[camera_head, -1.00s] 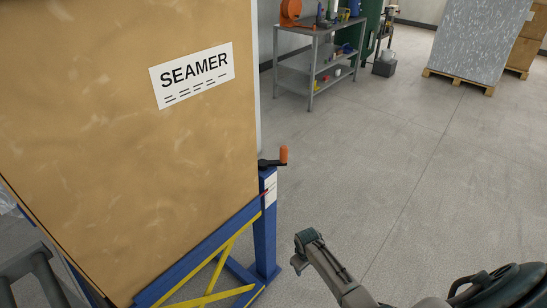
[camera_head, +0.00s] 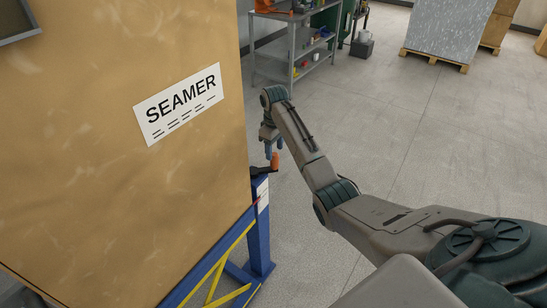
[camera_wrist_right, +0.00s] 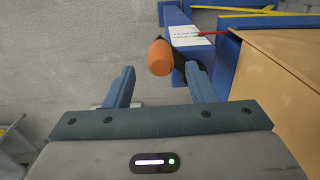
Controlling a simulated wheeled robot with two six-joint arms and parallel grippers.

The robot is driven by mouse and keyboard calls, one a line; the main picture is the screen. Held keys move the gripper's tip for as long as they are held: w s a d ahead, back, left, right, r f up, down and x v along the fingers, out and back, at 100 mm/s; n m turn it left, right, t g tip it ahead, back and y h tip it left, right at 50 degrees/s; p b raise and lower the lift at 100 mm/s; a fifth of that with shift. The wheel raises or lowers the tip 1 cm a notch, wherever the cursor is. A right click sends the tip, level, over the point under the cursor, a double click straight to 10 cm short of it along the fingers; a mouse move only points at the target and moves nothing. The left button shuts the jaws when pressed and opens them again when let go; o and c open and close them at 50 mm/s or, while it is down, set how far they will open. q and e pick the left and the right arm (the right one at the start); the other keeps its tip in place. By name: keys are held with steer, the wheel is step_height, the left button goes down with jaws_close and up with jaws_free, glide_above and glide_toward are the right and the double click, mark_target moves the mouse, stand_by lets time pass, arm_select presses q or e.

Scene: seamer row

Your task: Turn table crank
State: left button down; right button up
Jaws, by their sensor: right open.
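The table crank has an orange upright handle (camera_head: 275,160) on a black arm (camera_head: 262,171), on top of a blue post (camera_head: 260,225) at the corner of the seamer's frame. My right gripper (camera_head: 271,143) is just above the handle in the head view, pointing down. In the right wrist view the orange handle (camera_wrist_right: 160,57) lies ahead of and between my two open fingers (camera_wrist_right: 159,88), with no clear contact. The black crank arm is partly hidden behind the handle there. My left gripper is in neither view.
The large tan seamer panel (camera_head: 120,200) with its white label (camera_head: 178,103) stands close left of the crank. Yellow braces (camera_head: 215,275) cross the blue frame below. A grey shelf table (camera_head: 292,48) and a wrapped pallet load (camera_head: 448,28) stand behind. The floor to the right is open.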

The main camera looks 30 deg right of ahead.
mark_target(274, 154)
step_height(274, 154, down, 6)
steer(key=shift+r+p, duration=0.1)
steer(key=shift+p, duration=0.25)
steer(key=shift+s, duration=0.1)
jaws_close()
